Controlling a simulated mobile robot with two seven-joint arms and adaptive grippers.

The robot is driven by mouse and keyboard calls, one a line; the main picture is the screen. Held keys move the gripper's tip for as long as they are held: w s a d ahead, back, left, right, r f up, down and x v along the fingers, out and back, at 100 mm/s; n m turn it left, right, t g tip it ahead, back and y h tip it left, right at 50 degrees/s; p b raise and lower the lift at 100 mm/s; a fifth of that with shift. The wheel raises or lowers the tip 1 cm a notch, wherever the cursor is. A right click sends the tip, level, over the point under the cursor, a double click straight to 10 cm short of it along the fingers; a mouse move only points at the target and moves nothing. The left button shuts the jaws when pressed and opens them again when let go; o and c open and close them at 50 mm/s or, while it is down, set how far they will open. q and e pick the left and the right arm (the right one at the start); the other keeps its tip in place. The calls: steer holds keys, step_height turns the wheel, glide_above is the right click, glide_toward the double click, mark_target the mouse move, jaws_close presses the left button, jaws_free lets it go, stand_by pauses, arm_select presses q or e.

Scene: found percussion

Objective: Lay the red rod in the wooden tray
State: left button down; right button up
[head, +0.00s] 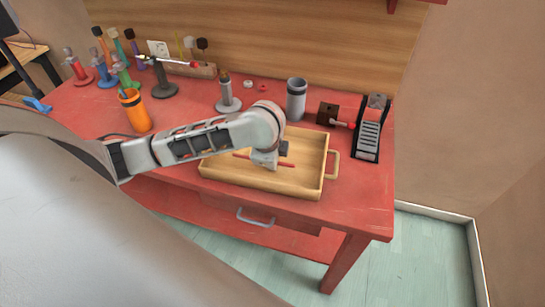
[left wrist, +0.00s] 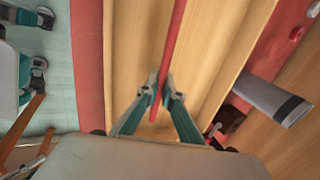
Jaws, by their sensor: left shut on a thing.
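The wooden tray (head: 262,185) is light yellow with raised walls and side handles, near the front of the red table. The thin red rod (head: 286,165) is inside the tray's outline in the head view, running left to right. My left gripper (head: 267,163) is over the tray, its fingers mostly hidden by my arm. In the left wrist view the fingertips (left wrist: 159,88) close on the red rod (left wrist: 174,35) from both sides, above the tray floor (left wrist: 140,40). I cannot tell whether the rod touches the floor. My right gripper is not seen.
A grey cylinder (head: 297,100) stands behind the tray. A brown block (head: 327,112) and a black-and-grey device (head: 369,135) are to its right. An orange cup (head: 136,110) and several coloured stands are to the left. The table's front right corner is clear.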

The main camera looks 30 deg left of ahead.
arm_select(q)
steer(key=c, duration=2.2)
jaws_free()
steer(key=shift+o, duration=0.2)
steer(key=v, duration=1.2)
steer(key=shift+s+d+f, duration=0.1)
